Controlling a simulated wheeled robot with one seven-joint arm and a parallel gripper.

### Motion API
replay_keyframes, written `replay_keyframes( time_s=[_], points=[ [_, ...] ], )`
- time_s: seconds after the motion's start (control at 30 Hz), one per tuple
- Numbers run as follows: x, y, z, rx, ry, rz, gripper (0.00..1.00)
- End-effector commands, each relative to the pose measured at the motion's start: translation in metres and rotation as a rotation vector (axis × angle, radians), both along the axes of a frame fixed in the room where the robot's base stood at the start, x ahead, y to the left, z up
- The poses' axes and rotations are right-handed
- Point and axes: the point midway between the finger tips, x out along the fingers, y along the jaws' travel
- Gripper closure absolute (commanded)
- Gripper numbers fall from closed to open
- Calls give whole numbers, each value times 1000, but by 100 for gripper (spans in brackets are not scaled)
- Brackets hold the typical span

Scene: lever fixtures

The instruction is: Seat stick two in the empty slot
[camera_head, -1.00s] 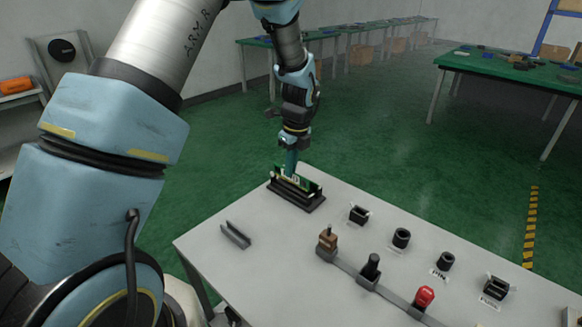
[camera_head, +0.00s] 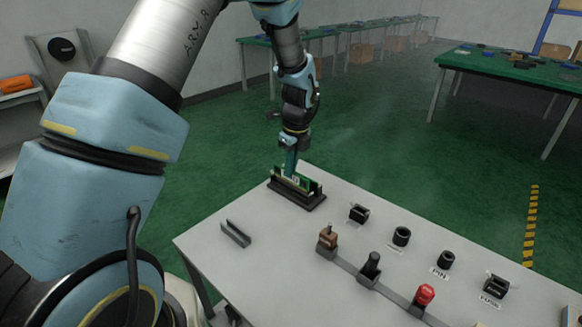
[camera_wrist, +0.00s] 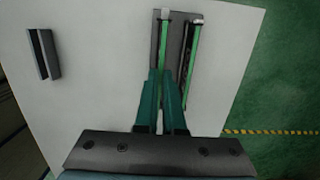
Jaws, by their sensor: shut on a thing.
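A dark slotted holder (camera_head: 318,202) stands at the far left part of the table. In the wrist view it shows as a grey-black strip (camera_wrist: 155,45). My gripper (camera_head: 291,172) is above it, and its teal fingers (camera_wrist: 162,82) are shut on a thin green stick (camera_wrist: 164,50), which lines up with the holder's left side. A second green stick (camera_wrist: 192,58) stands in the right side of the holder, beside the held one. The held stick's lower edge is hidden, so I cannot tell how deep it sits.
A grey channel-shaped bracket (camera_head: 236,233) lies on the white table (camera_head: 265,265) to the left. A row of levers (camera_head: 371,266) on a rail and several black sockets (camera_head: 401,236) stand to the right. The table between bracket and levers is clear.

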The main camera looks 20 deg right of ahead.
Motion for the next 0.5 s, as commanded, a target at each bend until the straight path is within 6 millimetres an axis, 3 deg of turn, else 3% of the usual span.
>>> replay_keyframes(
  time_s=[0.5],
  points=[
    [0,0,-13,-1,0,-1,100]
  ],
)
